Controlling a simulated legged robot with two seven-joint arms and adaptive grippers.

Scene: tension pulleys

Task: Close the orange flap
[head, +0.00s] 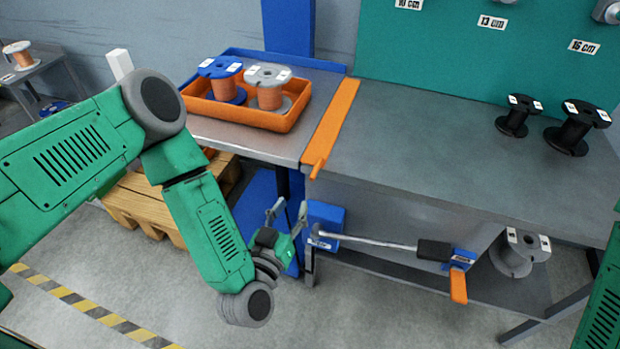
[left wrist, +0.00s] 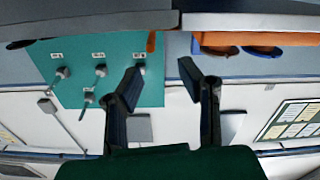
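A long orange flap (head: 331,125) lies along the seam between the left and right grey worktops, its near end reaching the front edge. An orange piece in the left wrist view (left wrist: 151,41), at the worktop edge, looks like its end. My left gripper (head: 289,211) is below and in front of the worktop edge, under the flap's near end and apart from it. Its fingers point up and are spread, with nothing between them in the left wrist view (left wrist: 159,72). My right gripper is out of view; only a green part of my right arm shows at the right edge.
An orange tray (head: 246,115) with two spools stands left of the flap. Two black spools (head: 566,139) stand on the right worktop. A lever with a black grip (head: 434,250) and a blue block (head: 325,217) are below the worktop, close to my left gripper.

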